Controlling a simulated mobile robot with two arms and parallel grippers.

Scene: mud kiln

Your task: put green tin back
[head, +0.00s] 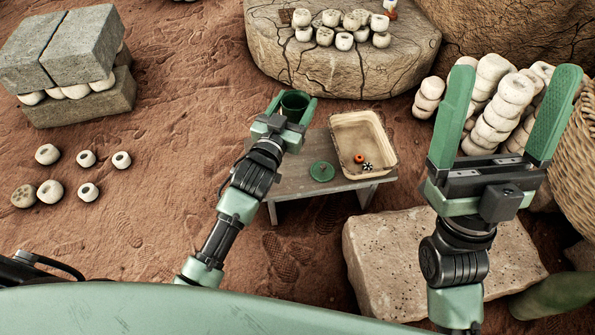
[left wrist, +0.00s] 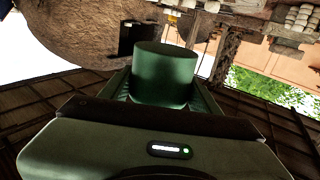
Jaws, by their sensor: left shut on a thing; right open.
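The green tin (head: 294,103) is held between the fingers of my left gripper (head: 292,108), above the far left part of a low grey bench (head: 290,184). In the left wrist view the tin (left wrist: 165,75) fills the space between the fingers; its far side is hidden. In the head view it looks open at the top. A round green lid (head: 322,171) with a small knob lies on the bench. My right gripper (head: 508,115) is open and empty at the right, above a pale stone block.
A cream tray (head: 340,126) on the bench holds a small orange piece (head: 359,158) and a black-and-white piece (head: 367,166). A flat rock (head: 300,65) behind carries several pale clay rings. A pitted stone block (head: 400,270) stands front right. Stacked rings and a basket (head: 575,170) are at right.

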